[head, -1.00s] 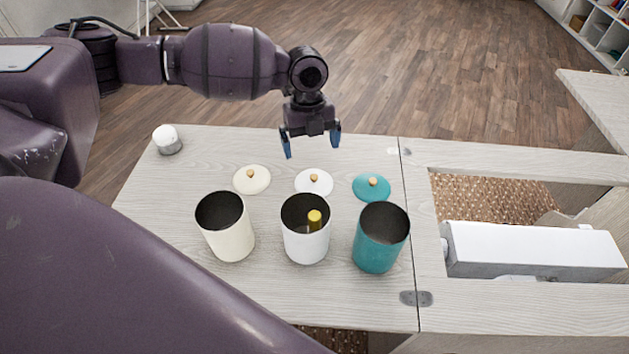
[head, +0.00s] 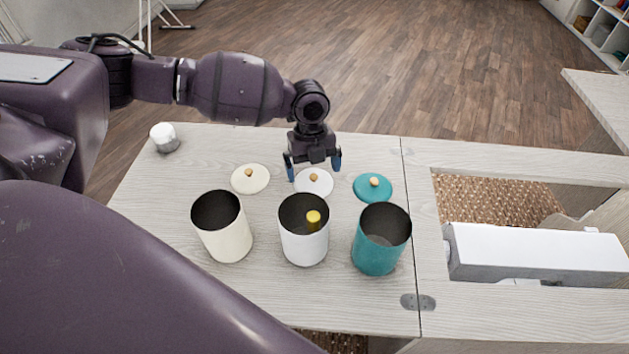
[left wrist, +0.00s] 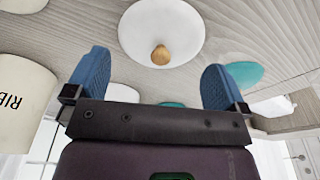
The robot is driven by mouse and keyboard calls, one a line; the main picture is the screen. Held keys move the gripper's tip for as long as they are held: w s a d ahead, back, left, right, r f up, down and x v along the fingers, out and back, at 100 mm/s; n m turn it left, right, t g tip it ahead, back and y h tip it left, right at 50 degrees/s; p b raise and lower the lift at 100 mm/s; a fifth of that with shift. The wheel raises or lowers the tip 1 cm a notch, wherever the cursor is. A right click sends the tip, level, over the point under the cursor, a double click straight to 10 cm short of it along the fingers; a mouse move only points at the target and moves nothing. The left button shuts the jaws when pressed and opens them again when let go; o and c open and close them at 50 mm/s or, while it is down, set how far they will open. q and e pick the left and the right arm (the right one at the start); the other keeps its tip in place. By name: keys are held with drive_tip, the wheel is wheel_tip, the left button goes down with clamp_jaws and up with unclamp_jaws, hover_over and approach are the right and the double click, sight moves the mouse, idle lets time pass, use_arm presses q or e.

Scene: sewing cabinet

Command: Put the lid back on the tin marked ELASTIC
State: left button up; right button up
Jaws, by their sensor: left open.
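Three open tins stand in a row on the table: cream (head: 226,236), white (head: 304,243) and teal (head: 375,248). Their labels do not show in the head view. In the left wrist view the cream tin (left wrist: 22,105) bears partly cut-off letters like "RI…", so I cannot read ELASTIC on any tin. Behind the tins lie a cream lid (head: 250,179), a white lid (head: 316,188) and a teal lid (head: 372,188), each with a wooden knob. My left gripper (head: 314,169) is open and empty, pointing down above the white lid (left wrist: 150,28). My right gripper is out of view.
A yellow item (head: 313,219) sits inside the white tin. A small white-topped object (head: 163,137) stands at the table's back left corner. To the right, a white sewing machine (head: 535,250) lies in the cabinet opening. The table (head: 150,205) left of the tins is clear.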

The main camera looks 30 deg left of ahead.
sight(314, 179)
use_arm(q)
wheel_tip(314, 179, down, 3)
drive_tip(key=shift+s+d+r, duration=0.1)
drive_tip(key=shift+d, duration=0.05)
